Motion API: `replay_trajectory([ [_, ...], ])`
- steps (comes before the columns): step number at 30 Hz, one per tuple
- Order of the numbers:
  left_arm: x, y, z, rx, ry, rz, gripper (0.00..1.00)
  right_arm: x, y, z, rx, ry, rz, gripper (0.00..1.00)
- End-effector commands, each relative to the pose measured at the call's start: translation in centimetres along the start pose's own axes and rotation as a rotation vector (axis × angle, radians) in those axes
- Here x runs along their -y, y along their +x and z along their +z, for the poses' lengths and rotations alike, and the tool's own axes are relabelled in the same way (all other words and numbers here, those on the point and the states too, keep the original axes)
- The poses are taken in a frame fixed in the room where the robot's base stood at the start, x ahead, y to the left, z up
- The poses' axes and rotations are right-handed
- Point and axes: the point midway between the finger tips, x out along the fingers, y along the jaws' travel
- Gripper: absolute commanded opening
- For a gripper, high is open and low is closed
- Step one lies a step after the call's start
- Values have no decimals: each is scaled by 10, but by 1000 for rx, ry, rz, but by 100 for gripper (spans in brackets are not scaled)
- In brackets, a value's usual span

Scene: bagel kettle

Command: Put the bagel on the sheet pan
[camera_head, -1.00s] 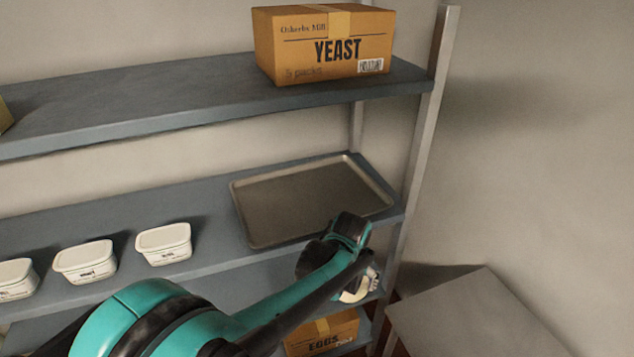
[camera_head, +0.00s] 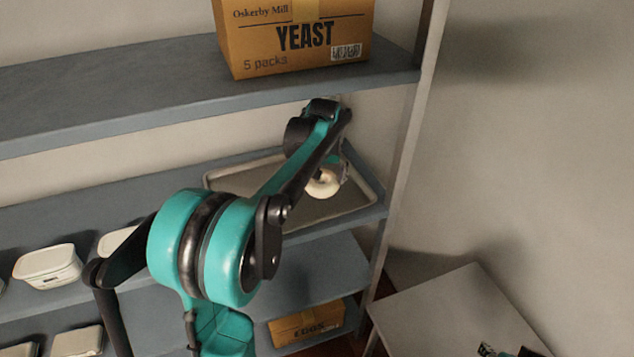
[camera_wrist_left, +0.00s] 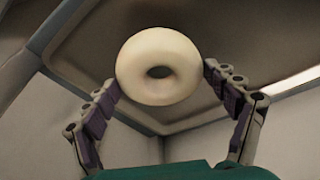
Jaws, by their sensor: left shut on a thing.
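The pale ring-shaped bagel (camera_head: 323,185) is held by my left gripper (camera_head: 335,172), which is shut on it. In the head view they overlap the sheet pan (camera_head: 348,208), a grey rimmed pan on the middle shelf. The left wrist view shows the bagel (camera_wrist_left: 158,50) between the two fingers of the left gripper (camera_wrist_left: 160,80), with a brownish rimmed surface behind it. How high the bagel is above the pan is hard to tell. A small dark and teal part at the lower right edge may be my right gripper (camera_head: 505,351); its fingers are not clear.
The upper shelf (camera_head: 150,105) with the yeast box (camera_head: 300,40) is above the pan. White tubs (camera_head: 48,266) stand to the pan's left. A shelf post (camera_head: 405,150) is to its right. An eggs box (camera_head: 307,325) is low down, and a grey table (camera_head: 440,310) is at lower right.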

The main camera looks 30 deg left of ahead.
Motion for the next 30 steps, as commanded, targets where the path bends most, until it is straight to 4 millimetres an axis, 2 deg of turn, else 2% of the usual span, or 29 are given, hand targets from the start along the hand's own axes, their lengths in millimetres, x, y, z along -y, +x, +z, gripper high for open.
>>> replay_trajectory([
  [3,6,5,-15,0,0,0,55,0,2,2,0,0,0,40],
  [10,12,10,-31,0,-1,-1,55,0,4,3,0,0,0,40],
  [16,11,41,-21,0,1,0,55,0,15,11,0,0,0,40],
  [27,11,45,-20,0,1,0,55,0,15,11,0,0,0,40],
  [28,11,45,-20,0,1,0,91,0,15,11,0,0,0,40],
  [29,11,45,-20,0,1,0,99,0,15,10,0,0,0,40],
  [30,11,45,-20,0,1,0,100,0,15,10,0,0,0,40],
])
